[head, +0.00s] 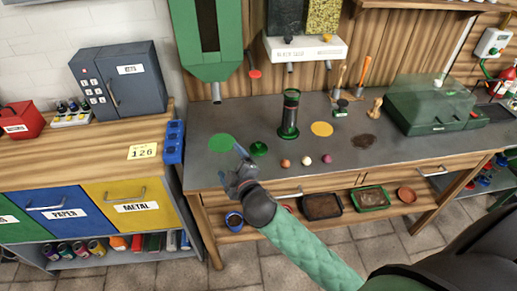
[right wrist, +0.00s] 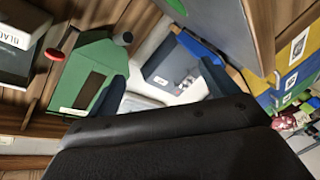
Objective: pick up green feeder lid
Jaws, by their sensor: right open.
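A small dark green lid (head: 259,149) with a raised middle lies on the grey worktop in the head view. It is in front of the upright green and black feeder tube (head: 289,115). A flat bright green disc (head: 221,143) lies to its left. The lid does not show in that view. My left gripper is not in view.
Three small balls (head: 307,160) lie right of the lid. A yellow disc (head: 322,129) and a brown disc (head: 364,140) lie farther right. A blue holder (head: 174,142) stands at the left cabinet's edge. A green wall dispenser (head: 208,60) hangs behind. Worktop around the lid is mostly clear.

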